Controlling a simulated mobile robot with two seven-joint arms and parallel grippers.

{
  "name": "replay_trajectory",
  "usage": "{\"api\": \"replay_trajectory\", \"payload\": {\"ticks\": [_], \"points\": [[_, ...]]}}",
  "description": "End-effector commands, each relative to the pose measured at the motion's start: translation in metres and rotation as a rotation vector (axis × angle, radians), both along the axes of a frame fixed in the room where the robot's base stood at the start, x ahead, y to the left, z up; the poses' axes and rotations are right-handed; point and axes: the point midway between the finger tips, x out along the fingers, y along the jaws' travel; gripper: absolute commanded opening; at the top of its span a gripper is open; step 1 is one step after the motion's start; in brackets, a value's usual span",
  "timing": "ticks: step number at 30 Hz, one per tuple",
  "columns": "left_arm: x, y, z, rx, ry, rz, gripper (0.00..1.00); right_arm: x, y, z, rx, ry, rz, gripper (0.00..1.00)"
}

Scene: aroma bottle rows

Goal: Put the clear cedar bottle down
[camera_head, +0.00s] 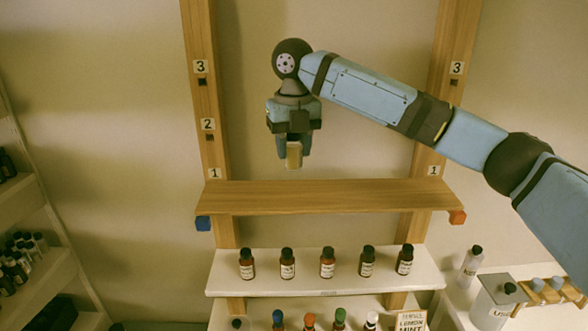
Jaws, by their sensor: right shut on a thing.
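My right gripper (293,146) points down above the wooden shelf board (330,197), left of its middle. It is shut on a small pale yellowish thing, which I take to be the clear cedar bottle (293,158). Only its lower part shows below the fingers; its cap is hidden and I can read no label. The bottle is upright and its bottom appears above the board, apart from it. The board is bare. My left gripper is out of view.
Wooden posts with number tags flank the board. Several brown bottles (327,263) stand in a row on the white shelf (322,289) below, with more capped bottles lower down. At right are a clear dark-capped bottle (470,267) and a grey box (493,302).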

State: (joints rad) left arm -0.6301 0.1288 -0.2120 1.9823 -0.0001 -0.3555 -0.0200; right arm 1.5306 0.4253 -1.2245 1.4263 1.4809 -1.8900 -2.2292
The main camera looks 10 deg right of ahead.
Motion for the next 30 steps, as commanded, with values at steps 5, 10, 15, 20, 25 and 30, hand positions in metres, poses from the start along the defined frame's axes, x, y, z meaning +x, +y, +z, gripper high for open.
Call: {"api": "replay_trajectory", "payload": {"ticks": [5,10,15,20,25,30], "points": [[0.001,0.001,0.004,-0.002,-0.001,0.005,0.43,0.0,0.0,-0.016,0.0,0.0,-0.001,0.1],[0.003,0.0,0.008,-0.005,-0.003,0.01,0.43,0.0,-0.001,-0.032,0.0,0.002,-0.001,0.1],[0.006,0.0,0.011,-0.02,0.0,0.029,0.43,0.0,0.0,-0.056,0.0,0.001,0.0,0.1],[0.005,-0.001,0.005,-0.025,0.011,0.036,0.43,0.0,0.0,-0.06,0.0,-0.001,0.0,0.1],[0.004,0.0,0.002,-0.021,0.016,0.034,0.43,0.0,0.0,-0.061,0.001,0.0,0.0,0.1],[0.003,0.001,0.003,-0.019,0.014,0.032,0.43,0.0,0.0,-0.062,0.0,0.0,0.0,0.64]]}}
